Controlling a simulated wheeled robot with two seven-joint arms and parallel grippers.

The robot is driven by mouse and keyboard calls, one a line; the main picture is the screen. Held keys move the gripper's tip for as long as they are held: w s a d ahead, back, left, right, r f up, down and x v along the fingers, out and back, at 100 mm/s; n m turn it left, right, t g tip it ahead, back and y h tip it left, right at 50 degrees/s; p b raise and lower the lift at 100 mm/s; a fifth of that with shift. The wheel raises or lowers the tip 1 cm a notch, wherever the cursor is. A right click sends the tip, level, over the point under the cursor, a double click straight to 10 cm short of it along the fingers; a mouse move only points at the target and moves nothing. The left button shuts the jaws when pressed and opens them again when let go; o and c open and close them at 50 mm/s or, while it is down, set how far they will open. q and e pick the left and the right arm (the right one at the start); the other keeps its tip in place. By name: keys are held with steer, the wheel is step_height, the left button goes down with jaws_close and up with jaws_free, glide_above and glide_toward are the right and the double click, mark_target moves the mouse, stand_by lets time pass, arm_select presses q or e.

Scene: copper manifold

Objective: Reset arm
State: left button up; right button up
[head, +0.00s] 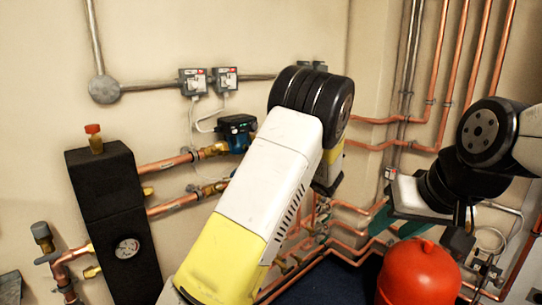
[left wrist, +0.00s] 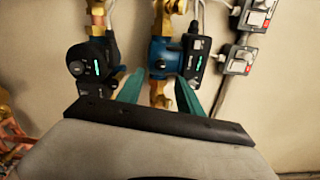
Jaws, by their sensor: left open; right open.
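My left arm crosses the middle of the head view, and its gripper is hidden there behind the arm. In the left wrist view my left gripper (left wrist: 158,92) is open, with its two teal fingers apart and nothing held. The blue pump with a black control box (left wrist: 164,54) shows beyond and between the fingers; I cannot tell how far off it is. In the head view this blue-black pump (head: 237,129) sits on the upper copper pipe.
A second black pump (left wrist: 92,66) is left of the fingers. Grey switch boxes (head: 194,82) are on the wall. A black insulated block with a gauge (head: 127,248) stands at left. The red vessel (head: 420,275) is close below my right gripper. Copper pipes (head: 440,75) run up the right wall.

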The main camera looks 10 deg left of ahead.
arm_select(q)
steer(key=s+a+f+n+g+h, duration=0.1)
steer(key=s+a+n+g+h, duration=0.3)
steer(key=s, duration=0.6)
steer(key=s+a+f+n+g+h, duration=0.1)
steer(key=s+a+n+g+h, duration=0.2)
steer(key=s+a, duration=0.5)
steer(key=s+d+r+t+h, duration=0.1)
steer(key=s+d+h, duration=0.3)
steer(key=s, duration=0.6)
steer(key=s+d+r+n+t+h, duration=0.1)
steer(key=s+d+r+h, duration=0.3)
steer(key=s+d, duration=0.5)
steer(key=shift+s+n+h, duration=0.3)
steer(key=shift+s+h, duration=0.4)
steer(key=shift+s, duration=0.15)
steer(key=shift+d+r, duration=0.1)
arm_select(e)
steer(key=shift+o, duration=0.3)
